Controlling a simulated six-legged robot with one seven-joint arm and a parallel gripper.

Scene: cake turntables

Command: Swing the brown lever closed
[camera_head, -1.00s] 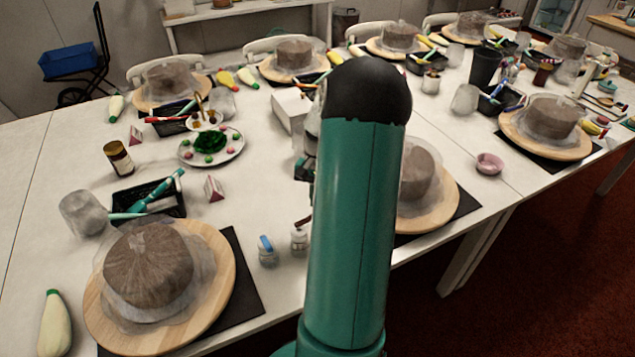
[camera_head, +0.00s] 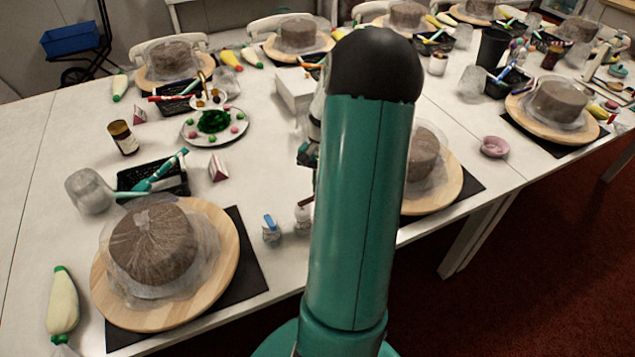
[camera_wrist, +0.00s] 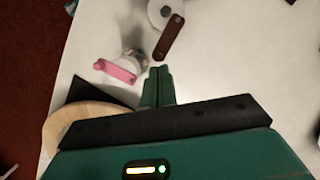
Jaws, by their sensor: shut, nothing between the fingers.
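The brown lever (camera_wrist: 169,37) shows in the wrist view as a short dark bar, jutting down and slightly left from a white round-topped container (camera_wrist: 155,14). My gripper (camera_wrist: 158,70) is shut and empty, its green fingertips just below the lever's lower end. A small gap seems to show between them; contact cannot be told. In the head view the brown lever (camera_head: 306,203) is a small dark piece on a small white jar (camera_head: 302,219), beside my green arm, which hides part of the area.
A pink lever (camera_wrist: 115,71) on another container lies left of my fingers. A blue-topped jar (camera_head: 271,231) stands near the table's front edge. A wooden turntable (camera_head: 222,265) with a wrapped cake is to its left. White table surface is open right of the lever in the wrist view.

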